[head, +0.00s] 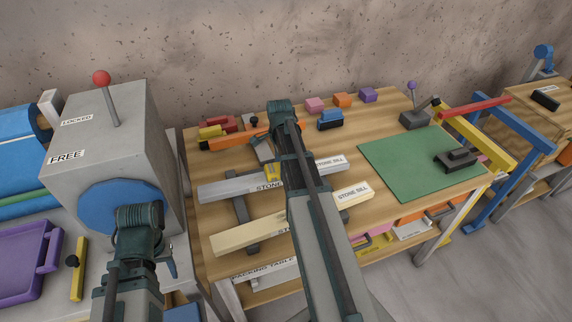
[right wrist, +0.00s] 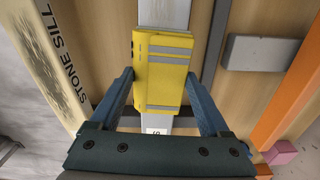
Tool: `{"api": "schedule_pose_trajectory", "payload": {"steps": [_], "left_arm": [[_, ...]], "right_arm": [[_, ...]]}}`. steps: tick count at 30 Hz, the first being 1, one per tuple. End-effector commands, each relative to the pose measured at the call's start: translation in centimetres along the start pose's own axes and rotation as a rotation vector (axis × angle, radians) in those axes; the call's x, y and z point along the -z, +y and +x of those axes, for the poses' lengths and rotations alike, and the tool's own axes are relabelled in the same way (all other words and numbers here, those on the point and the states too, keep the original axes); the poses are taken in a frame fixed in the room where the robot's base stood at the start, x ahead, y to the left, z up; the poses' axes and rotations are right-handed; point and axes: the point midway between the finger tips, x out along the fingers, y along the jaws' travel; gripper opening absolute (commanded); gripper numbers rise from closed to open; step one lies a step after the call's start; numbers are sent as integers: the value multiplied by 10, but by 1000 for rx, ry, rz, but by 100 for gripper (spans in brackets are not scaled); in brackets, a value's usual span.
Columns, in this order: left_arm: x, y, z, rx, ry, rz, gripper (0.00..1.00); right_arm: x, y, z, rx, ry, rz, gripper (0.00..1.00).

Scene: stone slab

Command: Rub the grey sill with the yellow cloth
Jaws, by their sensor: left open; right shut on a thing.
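The grey sill (head: 222,189) lies across dark bearers on the wooden bench, labelled STONE SILL, its middle hidden by my right arm. The yellow cloth (right wrist: 162,60), a folded pad with grey stripes, lies over the grey sill (right wrist: 165,13) in the right wrist view; a bit of the cloth (head: 272,172) shows beside my arm in the head view. My right gripper (right wrist: 160,80) is shut on the cloth, one blue finger on each side. I cannot tell how firmly the cloth presses on the sill. My left gripper (head: 169,262) is open and empty, in front of the grey machine.
A cream sill (head: 238,237) lies parallel, nearer me. A green mat (head: 405,162) with a dark block (head: 456,160) is to the right. An orange bar (head: 237,139) and a blue brush (head: 330,120) lie behind. The grey machine (head: 98,140) stands left.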

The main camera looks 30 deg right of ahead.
Motion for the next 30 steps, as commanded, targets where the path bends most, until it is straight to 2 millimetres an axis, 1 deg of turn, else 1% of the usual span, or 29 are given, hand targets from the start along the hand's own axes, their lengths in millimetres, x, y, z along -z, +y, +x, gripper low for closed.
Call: {"api": "schedule_pose_trajectory", "payload": {"steps": [1,5,16,27,30], "left_arm": [[0,0,0,0,0,0,50],[0,0,-1,0,0,0,50],[0,0,0,0,0,0,50],[0,0,2,0,0,0,50],[0,0,2,0,0,0,50]], "right_arm": [[-6,0,0,0,-4,-3,36],[-16,1,-1,0,-3,-2,36],[-23,1,0,0,0,0,36],[-53,2,2,0,-1,-2,36],[-56,2,2,0,-2,-1,36]]}}
